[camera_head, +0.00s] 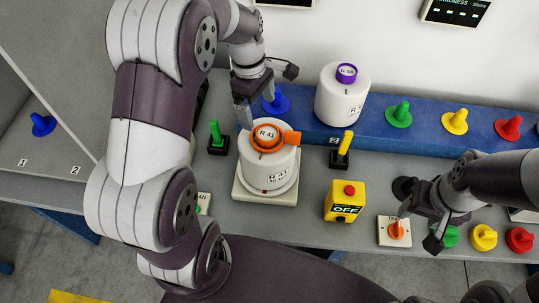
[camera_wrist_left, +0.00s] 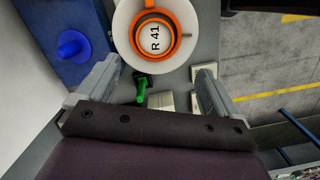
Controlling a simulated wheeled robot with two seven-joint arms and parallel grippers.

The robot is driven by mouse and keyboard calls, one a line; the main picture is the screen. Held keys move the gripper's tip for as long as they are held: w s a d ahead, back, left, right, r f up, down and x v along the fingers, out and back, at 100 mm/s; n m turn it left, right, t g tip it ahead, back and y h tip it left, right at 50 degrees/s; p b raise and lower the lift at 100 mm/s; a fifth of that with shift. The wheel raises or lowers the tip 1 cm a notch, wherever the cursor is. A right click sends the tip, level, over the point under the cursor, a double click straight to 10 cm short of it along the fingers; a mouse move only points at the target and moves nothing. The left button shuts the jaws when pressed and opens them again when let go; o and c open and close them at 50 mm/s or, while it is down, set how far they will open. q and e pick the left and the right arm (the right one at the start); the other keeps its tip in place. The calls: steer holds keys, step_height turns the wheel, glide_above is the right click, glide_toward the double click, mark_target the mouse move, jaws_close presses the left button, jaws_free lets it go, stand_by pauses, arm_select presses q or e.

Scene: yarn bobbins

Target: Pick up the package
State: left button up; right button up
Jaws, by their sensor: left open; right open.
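A white bobbin (camera_head: 268,172) labelled R 41, with an orange ring (camera_head: 267,139) on top, stands upright on a pale square base in the head view. Its ring and label also show at the top of the left wrist view (camera_wrist_left: 156,38). My left gripper (camera_head: 243,112) is open and empty beside the bobbin's upper left edge. In the left wrist view its fingers (camera_wrist_left: 157,92) are spread, with the bobbin beyond them. My right gripper (camera_head: 418,224) is open beside an orange knob (camera_head: 396,230). A second white bobbin (camera_head: 340,98) with a purple ring stands behind on the blue ledge.
A green lever (camera_head: 216,133) and a yellow lever (camera_head: 344,144) flank the R 41 bobbin. A yellow box with a red button (camera_head: 343,200) stands to its right. Several coloured pegs line the blue ledge (camera_head: 378,127). A blue peg (camera_head: 276,102) stands near my left gripper.

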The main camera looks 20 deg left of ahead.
mark_target(267, 131)
arm_select(q)
steer(key=f, duration=0.1)
steer(key=w+f+p, duration=0.1)
steer(key=d+f, duration=0.1)
steer(key=f, duration=0.1)
steer(key=shift+w+p, duration=0.35)
steer(key=shift+p, duration=0.05)
steer(key=f, duration=0.1)
steer(key=f+p, duration=0.1)
steer(key=s+f+p, duration=0.1)
steer(key=f, duration=0.1)
steer(key=shift+d, duration=0.4)
steer(key=shift+s+f, duration=0.15)
steer(key=shift+f, duration=0.05)
steer(key=shift+w+f, duration=0.1)
steer(key=shift+w, duration=0.2)
steer(key=c, duration=1)
jaws_close()
arm_select(e)
steer(key=r, duration=0.1)
steer(key=w+r, duration=0.1)
steer(key=r, duration=0.1)
steer(key=shift+w+d, duration=0.1)
steer(key=shift+w, duration=0.1)
